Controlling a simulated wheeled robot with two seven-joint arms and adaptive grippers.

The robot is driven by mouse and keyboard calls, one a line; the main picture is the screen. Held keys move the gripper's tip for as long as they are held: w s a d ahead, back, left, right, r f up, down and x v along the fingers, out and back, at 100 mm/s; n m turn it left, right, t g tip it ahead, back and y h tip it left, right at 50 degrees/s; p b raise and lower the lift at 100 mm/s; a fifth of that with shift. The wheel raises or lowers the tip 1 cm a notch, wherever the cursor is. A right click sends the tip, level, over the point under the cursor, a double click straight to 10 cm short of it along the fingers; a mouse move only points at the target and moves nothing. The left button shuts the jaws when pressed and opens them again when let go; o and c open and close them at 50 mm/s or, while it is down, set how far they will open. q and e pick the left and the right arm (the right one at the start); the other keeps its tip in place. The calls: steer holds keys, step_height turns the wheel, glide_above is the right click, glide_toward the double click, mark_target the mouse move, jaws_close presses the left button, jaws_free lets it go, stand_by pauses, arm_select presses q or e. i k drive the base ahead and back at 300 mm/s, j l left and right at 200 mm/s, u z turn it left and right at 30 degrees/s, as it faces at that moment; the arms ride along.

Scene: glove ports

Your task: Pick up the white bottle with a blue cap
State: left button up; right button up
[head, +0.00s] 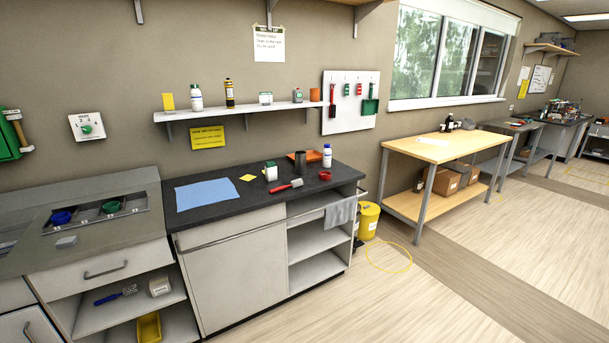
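The white bottle with a blue cap (327,156) stands upright on the dark countertop (222,212), near its back right corner. It is close to the right of an orange item (309,155) and behind a small red item (325,175). Another white bottle (196,98), with a green cap, stands on the wall shelf. Neither of my grippers shows in the head view.
A grey cylinder (300,164), a green-topped white container (271,171), a red-handled tool (286,187) and a blue cloth (206,194) share the counter. A grey cloth (340,214) hangs at its right front. A yellow bin (368,221) and open floor lie to the right.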

mark_target(326, 152)
steer(key=i+l, duration=0.9)
steer(key=i, duration=0.15)
steer(key=i+l+u, duration=0.45)
steer(key=i+u, duration=0.2)
steer(key=k, duration=0.05)
